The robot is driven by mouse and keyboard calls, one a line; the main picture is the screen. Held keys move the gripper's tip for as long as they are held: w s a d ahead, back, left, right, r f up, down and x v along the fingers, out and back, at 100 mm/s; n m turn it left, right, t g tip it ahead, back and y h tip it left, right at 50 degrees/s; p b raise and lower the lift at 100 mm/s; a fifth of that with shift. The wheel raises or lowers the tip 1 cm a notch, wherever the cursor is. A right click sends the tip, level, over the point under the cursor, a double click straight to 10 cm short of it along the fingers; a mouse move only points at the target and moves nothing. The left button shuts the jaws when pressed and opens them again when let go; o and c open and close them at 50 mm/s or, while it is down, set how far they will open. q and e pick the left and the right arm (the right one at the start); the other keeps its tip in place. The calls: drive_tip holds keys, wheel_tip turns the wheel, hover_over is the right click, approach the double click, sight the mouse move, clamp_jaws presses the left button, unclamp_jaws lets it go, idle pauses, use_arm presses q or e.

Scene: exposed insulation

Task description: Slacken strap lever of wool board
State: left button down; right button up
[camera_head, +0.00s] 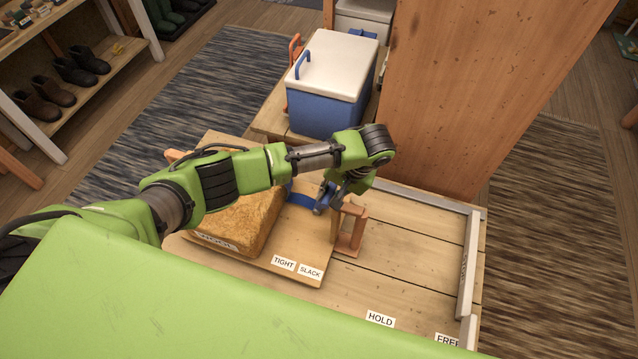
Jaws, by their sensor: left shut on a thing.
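The wool board (300,258) lies on the wooden bench top, with a tan fibrous wool block (262,222) on it. Labels reading TIGHT (284,263) and SLACK (310,272) are at its front edge. A blue strap (300,199) shows to the right of the block. The blue strap lever (322,203) is at the strap's right end, partly hidden by my gripper. My left gripper (334,200) reaches down and is shut on the lever. My left arm hides part of the block and strap. My right gripper is not in view.
A small reddish wooden frame (358,232) stands close to the right of my gripper. A blue cooler with a white lid (332,65) stands behind. A tall wooden panel (470,100) rises behind right. The bench's right part, near the HOLD label (380,318), is clear.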

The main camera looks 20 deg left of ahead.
use_arm(q)
drive_tip(key=shift+d+f+y, duration=0.15)
drive_tip(key=shift+d+y, duration=0.2)
drive_tip(key=shift+y, duration=0.15)
drive_tip(key=shift+s+d+f+y+b, duration=0.1)
drive_tip(key=shift+d+f+y+b, duration=0.1)
drive_tip(key=shift+y+b, duration=0.25)
drive_tip(key=c, duration=2)
unclamp_jaws()
drive_tip(key=shift+o, duration=0.2)
drive_tip(key=shift+r, duration=0.1)
drive_tip(key=v, duration=1.2)
